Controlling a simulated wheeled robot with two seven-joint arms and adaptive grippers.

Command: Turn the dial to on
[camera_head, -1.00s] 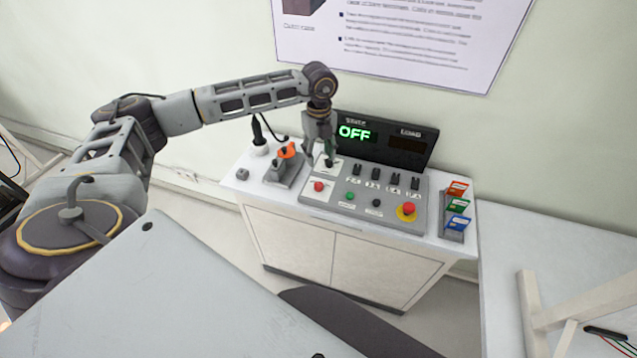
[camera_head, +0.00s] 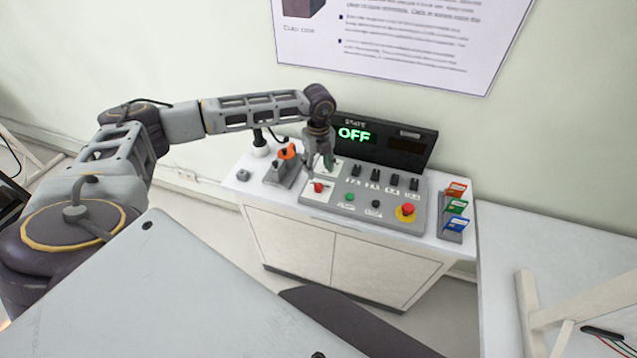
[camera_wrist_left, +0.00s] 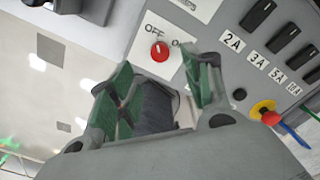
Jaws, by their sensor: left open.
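A red round knob (camera_head: 318,187) sits on a white plate at the left of the grey control panel (camera_head: 385,218). In the left wrist view the knob (camera_wrist_left: 160,51) has "OFF" at its upper left; the word at its right is partly hidden. My left gripper (camera_head: 319,164) points down just above and behind the knob in the head view. Its green-padded fingers (camera_wrist_left: 165,88) are apart, with nothing between them, and the knob shows beyond the gap. The display (camera_head: 383,140) reads a green "OFF". My right gripper is not in view.
Black switches (camera_head: 374,174), a green button (camera_head: 349,197) and a red-yellow stop button (camera_head: 406,210) are on the panel. An orange-topped device (camera_head: 285,160) stands to its left. Coloured cards (camera_head: 456,208) stand in a rack to the right.

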